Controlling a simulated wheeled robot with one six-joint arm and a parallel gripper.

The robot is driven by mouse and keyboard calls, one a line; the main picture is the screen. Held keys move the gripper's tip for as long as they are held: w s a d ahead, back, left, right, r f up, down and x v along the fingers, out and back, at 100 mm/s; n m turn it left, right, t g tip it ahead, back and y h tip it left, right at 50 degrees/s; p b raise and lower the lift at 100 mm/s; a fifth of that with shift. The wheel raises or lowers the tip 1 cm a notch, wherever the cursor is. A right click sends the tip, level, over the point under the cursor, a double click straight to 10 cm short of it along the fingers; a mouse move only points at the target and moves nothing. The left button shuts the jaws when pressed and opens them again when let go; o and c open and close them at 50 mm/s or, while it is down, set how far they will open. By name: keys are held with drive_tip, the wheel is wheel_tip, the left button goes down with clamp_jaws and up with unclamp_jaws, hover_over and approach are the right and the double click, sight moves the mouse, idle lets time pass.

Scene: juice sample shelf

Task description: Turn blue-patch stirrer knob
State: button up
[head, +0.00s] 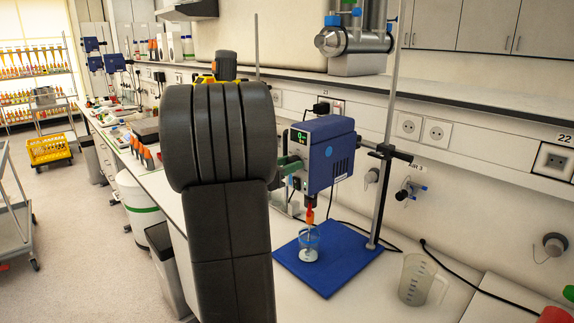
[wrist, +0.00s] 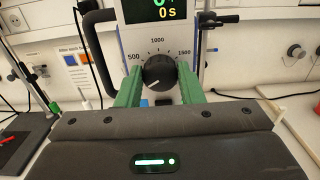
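The stirrer (head: 329,152) is a blue box with a green-lit display, clamped to a pole over a blue base plate (head: 325,262). Its black round knob (wrist: 158,72) faces me in the wrist view, with a dial marked 500, 1000 and 1500 around it. The white pointer line is toward the lower left. A small blue patch (wrist: 163,102) shows below the knob. My gripper (wrist: 159,78) has its green fingers on either side of the knob, very close to its edges. I cannot tell whether they touch it. In the head view my arm hides most of the gripper.
A glass beaker (head: 309,245) stands under the stirrer on the base plate. A clear jug (head: 415,279) stands to the right on the bench. The support pole (head: 383,190) is right of the stirrer. More stirrers (head: 114,63) stand farther along the bench at the left.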

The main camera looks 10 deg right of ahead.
drive_tip(key=shift+f+m+b, duration=0.1)
drive_tip(key=shift+m+b, duration=0.2)
drive_tip(key=shift+b, duration=0.35)
drive_tip(key=m+b, duration=0.8)
drive_tip(key=b, duration=0.4)
drive_tip(key=m+b, duration=0.9)
drive_tip(key=b, duration=0.4)
drive_tip(key=shift+s+d+f+b, duration=0.1)
drive_tip(key=shift+s+f+b, duration=0.05)
drive_tip(key=shift+b, duration=0.15)
drive_tip(key=shift+m, duration=0.3)
drive_tip(key=o, duration=1)
drive_tip(key=shift+c, duration=0.2)
